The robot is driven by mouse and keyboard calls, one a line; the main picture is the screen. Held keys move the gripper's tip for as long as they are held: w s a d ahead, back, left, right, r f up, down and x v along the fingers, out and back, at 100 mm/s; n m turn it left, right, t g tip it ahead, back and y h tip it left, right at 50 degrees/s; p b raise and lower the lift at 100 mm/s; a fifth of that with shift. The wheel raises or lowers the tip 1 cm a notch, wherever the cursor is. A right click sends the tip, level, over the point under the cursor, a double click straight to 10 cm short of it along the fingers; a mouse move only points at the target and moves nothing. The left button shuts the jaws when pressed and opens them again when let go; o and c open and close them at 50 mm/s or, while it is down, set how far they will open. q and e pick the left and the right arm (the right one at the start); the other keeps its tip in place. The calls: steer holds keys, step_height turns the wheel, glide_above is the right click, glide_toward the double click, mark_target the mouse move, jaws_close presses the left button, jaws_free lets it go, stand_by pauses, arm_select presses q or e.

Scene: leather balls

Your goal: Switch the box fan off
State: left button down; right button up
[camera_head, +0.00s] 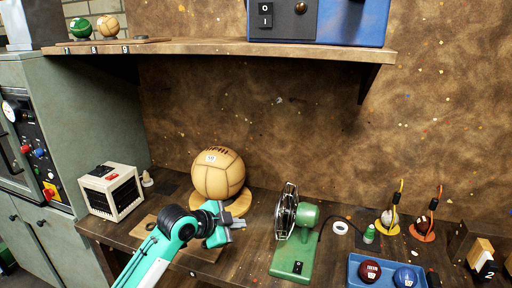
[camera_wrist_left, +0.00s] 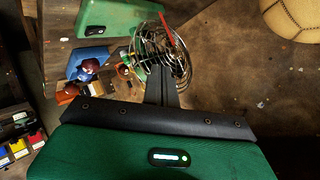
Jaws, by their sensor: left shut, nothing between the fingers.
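The box fan (camera_head: 113,191) is a cream box with a dark front grille, standing at the left of the workbench. A dark and red switch (camera_head: 101,171) sits on its top; its position is too small to tell. My left gripper (camera_head: 224,237) is shut and empty. It is above the bench, to the right of the box fan and apart from it, in front of the large tan ball. In the left wrist view its closed fingers (camera_wrist_left: 161,86) point toward the green desk fan; the box fan is not visible there. My right gripper is not in view.
The large tan ball (camera_head: 217,174) rests on a round wooden stand. A green desk fan (camera_head: 294,240) with a wire cage stands right of my gripper. A blue tray (camera_head: 352,273) holds balls at the front right. A shelf (camera_head: 215,47) overhangs the bench.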

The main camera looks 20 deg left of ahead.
arm_select(q)
steer(key=w+a+r+m+t+h, duration=0.15)
steer(key=r+m, duration=0.25)
steer(key=r, duration=0.9)
steer(key=w+r+m+t+h, duration=0.1)
steer(key=w+r+m+h, duration=0.15)
steer(key=r, duration=1.15)
steer(key=s+a+r+m+h, duration=0.1)
steer(key=s+r+m, duration=0.3)
steer(key=r, duration=0.8)
steer(key=s+a+r+m+h, duration=0.2)
steer(key=s+r+m, duration=0.2)
steer(key=r, duration=0.8)
steer(key=shift+s+t+h, duration=0.3)
steer(key=shift+s+t, duration=0.05)
steer(key=shift+s, duration=0.2)
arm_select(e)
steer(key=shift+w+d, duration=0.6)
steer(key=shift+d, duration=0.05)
arm_select(q)
steer(key=shift+r, duration=0.1)
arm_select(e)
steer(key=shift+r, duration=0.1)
